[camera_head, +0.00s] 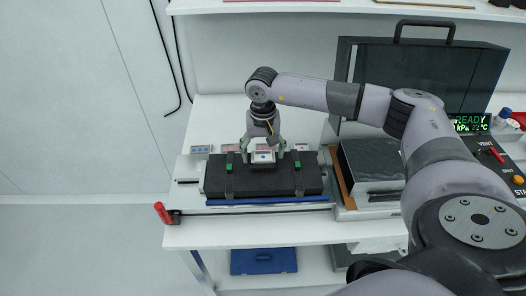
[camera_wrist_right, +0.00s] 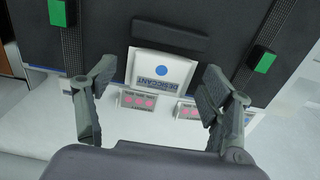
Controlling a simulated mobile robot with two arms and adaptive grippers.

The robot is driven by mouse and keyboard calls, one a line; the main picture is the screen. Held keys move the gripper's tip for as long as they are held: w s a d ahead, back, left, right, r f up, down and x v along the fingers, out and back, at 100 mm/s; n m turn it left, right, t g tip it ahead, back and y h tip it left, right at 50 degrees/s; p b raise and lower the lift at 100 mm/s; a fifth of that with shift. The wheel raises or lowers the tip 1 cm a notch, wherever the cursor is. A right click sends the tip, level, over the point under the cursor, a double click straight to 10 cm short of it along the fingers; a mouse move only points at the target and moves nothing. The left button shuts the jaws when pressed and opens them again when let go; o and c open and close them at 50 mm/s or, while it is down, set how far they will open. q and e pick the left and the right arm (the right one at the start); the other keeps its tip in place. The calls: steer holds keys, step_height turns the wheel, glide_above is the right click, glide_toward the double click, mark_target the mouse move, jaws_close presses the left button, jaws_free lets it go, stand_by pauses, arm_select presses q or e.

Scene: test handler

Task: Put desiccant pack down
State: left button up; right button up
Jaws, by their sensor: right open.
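The desiccant pack (camera_wrist_right: 160,73) is a small white packet with a blue dot and the word DESICCANT. It lies on the black strapped block (camera_head: 222,187), near the block's back edge; it also shows in the head view (camera_head: 263,157). My right gripper (camera_head: 265,148) is over the pack. In the right wrist view the gripper's fingers (camera_wrist_right: 150,90) are spread wide, one on each side of the pack and apart from it. My left gripper is not in view.
Small cards with pink dots (camera_wrist_right: 138,101) stand behind the block. A red-handled clamp (camera_head: 164,214) is at the table's front left. A dark case (camera_head: 440,75) and a control panel (camera_head: 492,155) reading READY stand at right. White table (camera_head: 215,120) is free at back left.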

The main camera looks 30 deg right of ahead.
mark_target(263, 155)
steer(key=shift+r, duration=0.1)
step_height(263, 155, up, 12)
steer(key=b, duration=0.3)
stand_by(0.4)
stand_by(0.4)
